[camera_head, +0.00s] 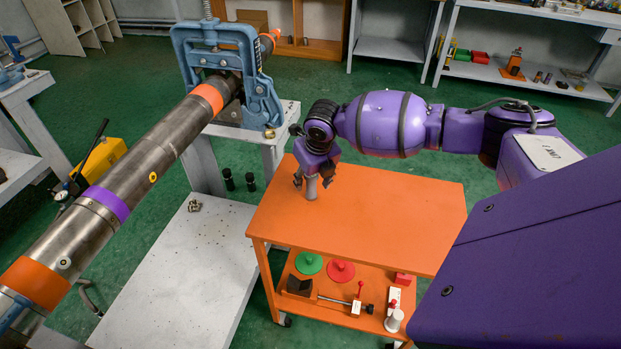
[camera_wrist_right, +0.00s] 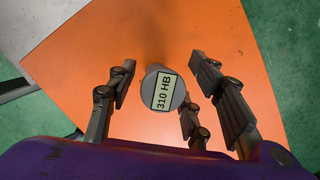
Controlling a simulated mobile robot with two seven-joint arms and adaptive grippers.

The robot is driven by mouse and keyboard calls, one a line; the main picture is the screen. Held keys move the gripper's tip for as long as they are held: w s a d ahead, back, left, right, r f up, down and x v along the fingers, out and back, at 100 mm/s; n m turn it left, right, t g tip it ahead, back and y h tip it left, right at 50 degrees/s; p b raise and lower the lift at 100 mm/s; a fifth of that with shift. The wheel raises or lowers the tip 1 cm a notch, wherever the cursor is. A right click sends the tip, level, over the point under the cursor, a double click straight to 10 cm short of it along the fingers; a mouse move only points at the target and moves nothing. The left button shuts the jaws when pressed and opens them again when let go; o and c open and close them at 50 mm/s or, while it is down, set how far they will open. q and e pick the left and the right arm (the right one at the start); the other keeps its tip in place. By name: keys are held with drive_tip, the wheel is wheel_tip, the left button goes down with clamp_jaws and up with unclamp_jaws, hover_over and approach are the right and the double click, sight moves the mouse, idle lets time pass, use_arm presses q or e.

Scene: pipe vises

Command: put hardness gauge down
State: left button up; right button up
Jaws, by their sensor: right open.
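The hardness gauge (camera_head: 311,188) is a small grey cylinder standing upright on the orange cart top (camera_head: 400,205), near its left part. In the right wrist view the gauge (camera_wrist_right: 163,90) is seen from above, its round display reading "310 HB". My right gripper (camera_head: 318,178) is over the gauge, pointing down. Its fingers (camera_wrist_right: 165,95) are spread on both sides of the gauge, with visible gaps between them and it. My left gripper is not in either view.
A long pipe (camera_head: 150,150) with orange and purple bands runs along the left, clamped in a blue vise (camera_head: 225,60). The cart's lower shelf holds green (camera_head: 309,263) and red (camera_head: 340,271) discs and small tools. Most of the cart top is clear.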

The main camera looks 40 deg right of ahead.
drive_tip(key=v, duration=1.2)
drive_tip(key=shift+p, duration=0.4)
